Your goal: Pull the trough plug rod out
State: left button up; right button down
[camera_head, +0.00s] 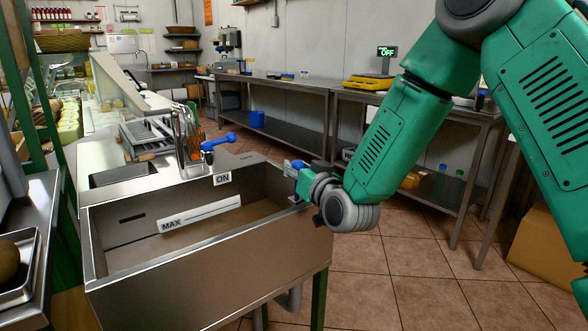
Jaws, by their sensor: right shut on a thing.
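The steel trough (210,284) stands in front of me, with a "MAX" label and a white level strip on its inner wall. My right arm comes in from the right, and my right gripper (297,172) is at the trough's far right corner. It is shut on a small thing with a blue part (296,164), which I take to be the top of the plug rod. The gripper hides most of it; I cannot see the rod's shaft or the drain hole. My left gripper is not in view.
A tap with a blue lever (218,142) and an "ON" sign (222,179) stand at the trough's back edge. A cardboard box (553,255) is at right. The tiled floor (400,285) right of the trough is clear.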

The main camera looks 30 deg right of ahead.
notch_tip(320, 180, up, 3)
jog(key=p, duration=0.2)
jog(key=shift+d+p, duration=0.1)
jog(key=shift+p, duration=0.2)
jog(key=shift+r, duration=0.4)
jog(key=c, duration=1.6)
grip_release()
jog(key=o, duration=0.4)
jog(key=shift+s+r, duration=0.1)
jog(key=shift+s, duration=0.15)
